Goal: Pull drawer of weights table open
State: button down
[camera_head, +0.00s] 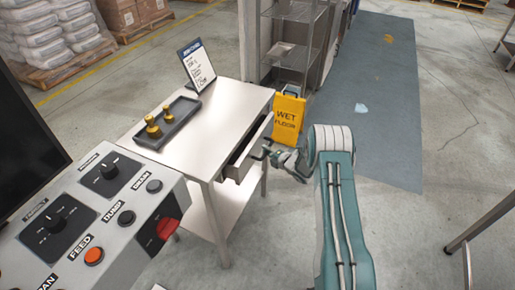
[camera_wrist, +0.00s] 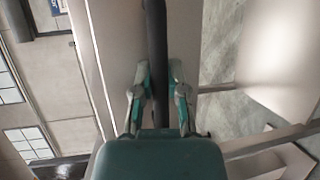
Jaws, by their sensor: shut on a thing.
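The weights table (camera_head: 225,105) is a pale metal table left of my arm in the head view. Its drawer (camera_head: 238,170) stands partly out from the side facing my arm, with a dark gap showing inside. My gripper (camera_head: 270,151) is at the drawer front. In the wrist view, my gripper (camera_wrist: 159,95) has its two fingers shut on either side of a dark bar, the drawer handle (camera_wrist: 155,35). The handle's lower part is hidden behind my gripper body. On the table is a dark tray (camera_head: 181,128) with brass weights (camera_head: 153,127).
A sign card (camera_head: 197,66) stands on the table's back corner. A yellow wet floor sign (camera_head: 288,118) stands behind my gripper. A control console (camera_head: 125,215) is at the lower left. Wire shelving (camera_head: 300,40) stands behind. The floor right of my arm is largely clear.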

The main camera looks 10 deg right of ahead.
jog(key=s+d, duration=0.6)
jog(key=d, duration=0.3)
jog(key=s+d, duration=0.6)
jog(key=d, duration=0.3)
jog(key=shift+s, duration=0.4)
jog(key=c, duration=0.6)
grip_release()
jog(key=shift+w+f, duration=0.1)
jog(key=shift+c, duration=0.2)
jog(key=v, duration=1.2)
jog(key=shift+d, duration=0.1)
